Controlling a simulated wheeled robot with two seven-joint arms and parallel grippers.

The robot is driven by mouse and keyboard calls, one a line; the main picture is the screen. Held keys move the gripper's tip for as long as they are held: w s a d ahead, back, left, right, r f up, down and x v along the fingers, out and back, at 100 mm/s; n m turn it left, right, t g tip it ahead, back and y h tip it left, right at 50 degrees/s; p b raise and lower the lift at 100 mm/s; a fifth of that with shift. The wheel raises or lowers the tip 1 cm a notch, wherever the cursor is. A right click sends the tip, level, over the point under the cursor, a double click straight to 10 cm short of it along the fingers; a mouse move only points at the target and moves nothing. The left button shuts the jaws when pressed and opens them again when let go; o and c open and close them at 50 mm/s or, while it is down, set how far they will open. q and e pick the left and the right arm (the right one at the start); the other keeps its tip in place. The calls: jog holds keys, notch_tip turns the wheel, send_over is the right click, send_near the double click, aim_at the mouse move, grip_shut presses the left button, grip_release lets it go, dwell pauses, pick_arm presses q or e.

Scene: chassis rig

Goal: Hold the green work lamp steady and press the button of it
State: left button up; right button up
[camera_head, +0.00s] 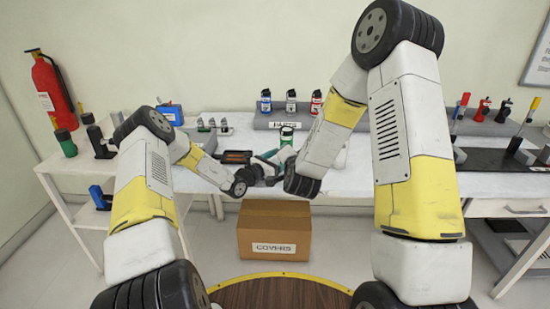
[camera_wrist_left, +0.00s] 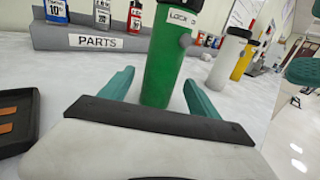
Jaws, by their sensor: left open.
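The green work lamp (camera_head: 286,136) stands upright on the white table; in the left wrist view (camera_wrist_left: 165,70) it is a green cylinder with a white label and a grey round knob on its right side. My left gripper (camera_wrist_left: 158,85) is open, with one teal finger on each side of the lamp's lower body. I cannot tell whether they touch it. In the head view my left gripper (camera_head: 268,158) is partly hidden by my right wrist. A teal part at the wrist view's right edge may belong to my right gripper, whose fingers I cannot make out.
A grey parts rack (camera_wrist_left: 58,37) with several small cans stands behind the lamp. A white cylinder (camera_wrist_left: 227,62) and a yellow one (camera_wrist_left: 243,62) stand to its right. A dark tray (camera_head: 237,157) with orange pieces lies left. A covers box (camera_head: 273,228) sits on the floor.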

pick_arm(q)
jog(key=shift+x, duration=1.55)
grip_shut()
pick_arm(e)
grip_shut()
dwell(0.6)
